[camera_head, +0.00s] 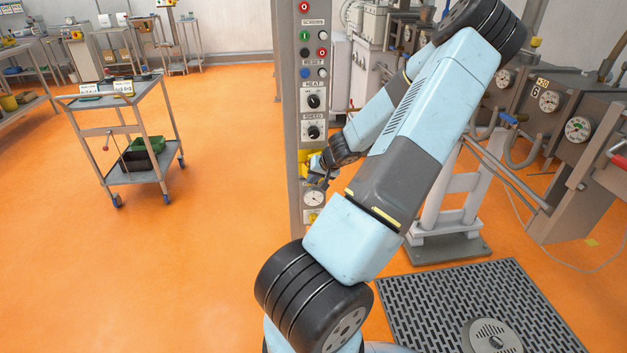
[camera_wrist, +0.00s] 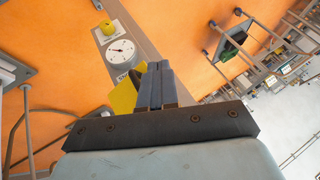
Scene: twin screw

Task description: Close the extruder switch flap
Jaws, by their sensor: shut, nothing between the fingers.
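My gripper (camera_wrist: 158,72) is shut and empty, with its fingers together in the wrist view. In the head view my gripper (camera_head: 322,174) is at the lower part of the grey control column (camera_head: 292,120). A yellow plate, which looks like the switch flap (camera_wrist: 123,98), shows just left of the fingers in the wrist view. It is partly hidden by the fingers and the gripper body. In the head view the yellow flap (camera_head: 303,157) is beside the gripper, partly covered. I cannot tell how far it is swung or whether the fingers touch it.
A round gauge (camera_head: 314,198) sits on the column below the gripper. The heat and speed knobs (camera_head: 314,132) and several buttons are above. A two-shelf cart (camera_head: 118,105) stands to the left, with clear orange floor between. Machinery (camera_head: 560,120) with gauges is at the right.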

